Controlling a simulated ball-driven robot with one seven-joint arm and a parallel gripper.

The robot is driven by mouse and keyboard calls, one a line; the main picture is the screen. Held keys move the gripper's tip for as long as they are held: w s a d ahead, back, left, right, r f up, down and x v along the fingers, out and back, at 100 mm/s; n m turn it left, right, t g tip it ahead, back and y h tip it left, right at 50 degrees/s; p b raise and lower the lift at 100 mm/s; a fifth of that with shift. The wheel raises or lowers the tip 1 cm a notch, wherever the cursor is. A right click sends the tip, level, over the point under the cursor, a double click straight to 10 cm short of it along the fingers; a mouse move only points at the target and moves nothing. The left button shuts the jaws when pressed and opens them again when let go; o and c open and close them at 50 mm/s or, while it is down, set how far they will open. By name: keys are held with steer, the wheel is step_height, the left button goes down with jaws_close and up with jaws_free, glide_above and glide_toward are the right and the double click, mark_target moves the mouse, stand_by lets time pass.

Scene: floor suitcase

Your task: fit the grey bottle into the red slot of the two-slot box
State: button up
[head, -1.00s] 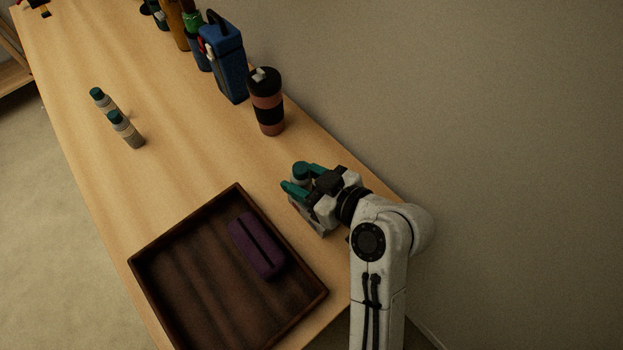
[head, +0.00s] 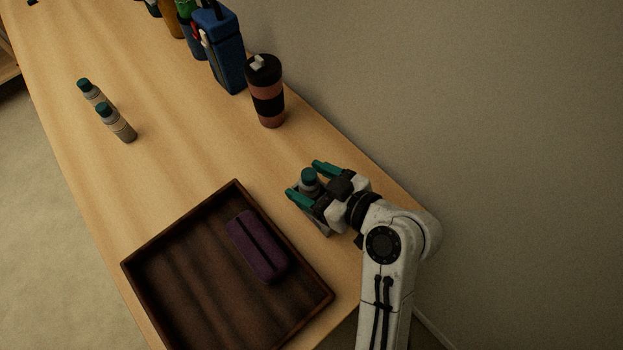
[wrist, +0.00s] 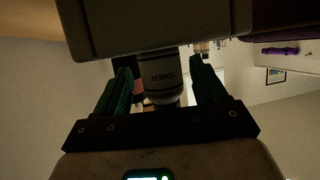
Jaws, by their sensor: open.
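The fingers are open, with a gap on each side of the bottle. In the wrist view the grey bottle (wrist: 163,78) appears upside down with the label TONER, between the open fingers (wrist: 160,88). A grey, box-like body (wrist: 150,28) fills the top of that view and hides one end of the bottle. Whether the bottle is inside it or behind it, I cannot tell. The red slot is not visible.
A dark wooden tray (head: 180,228) holding a purple case (head: 257,246) lies at the front. A tumbler (head: 267,92) and a blue container (head: 221,50) stand near the wall. The middle of the table is clear.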

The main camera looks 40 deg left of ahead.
steer(key=s+v, duration=0.1)
steer(key=v, duration=1.1)
steer(key=shift+w+b, duration=0.4)
steer(key=shift+w, duration=0.05)
steer(key=shift+d, duration=0.1)
steer(key=d+f+m, duration=0.1)
steer(key=d, duration=0.1)
steer(key=d+f+m+t+h, duration=0.1)
steer(key=d+f, duration=0.1)
steer(key=d+f+m+t+h, duration=0.1)
steer(key=d+f+m, duration=0.1)
steer(key=shift+w+f, duration=0.15)
steer(key=shift+w, duration=0.15)
steer(key=s+d+f+m+h, duration=0.3)
steer(key=s+d+m+h, duration=0.1)
steer(key=d, duration=0.6)
steer(key=s+d+f+m+h, duration=0.3)
steer(key=s+d+f+m, duration=0.1)
steer(key=d, duration=0.6)
steer(key=s+d+f+m+h, duration=0.3)
steer(key=d+m, duration=0.4)
steer(key=d, duration=0.3)
steer(key=shift+s+f+h, duration=0.4)
steer(key=shift+s+h, duration=0.4)
steer(key=shift+s, duration=0.45)
steer(key=shift+d+r, duration=0.1)
steer(key=shift+d, duration=0.05)
